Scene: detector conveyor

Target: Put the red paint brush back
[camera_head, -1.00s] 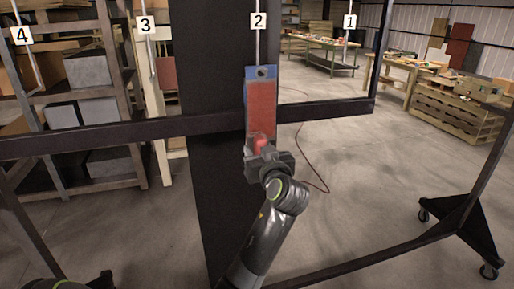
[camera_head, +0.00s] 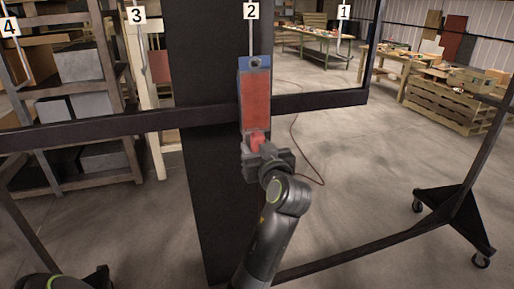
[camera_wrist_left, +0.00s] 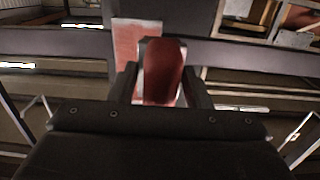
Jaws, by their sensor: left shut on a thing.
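My left gripper (camera_head: 258,152) is shut on a red, rounded piece (camera_head: 256,138), which appears to be the red paint brush. The piece stands up between the fingers and also shows in the left wrist view (camera_wrist_left: 163,72), where pale edges are visible. Its lower part is hidden by the gripper. Behind it, a tall panel (camera_head: 255,95) with a red face, grey edges and a blue top with a hole is under label 2. The piece overlaps the panel's lower part in the head view; I cannot tell whether they touch. My right gripper is not identifiable in view.
A dark frame with a horizontal bar (camera_head: 320,102) crosses the view, beside a wide black upright (camera_head: 210,190). Rods with labels 1 to 4 hang above. Shelves (camera_head: 90,165) stand at the left, and workbenches (camera_head: 313,40) are far back.

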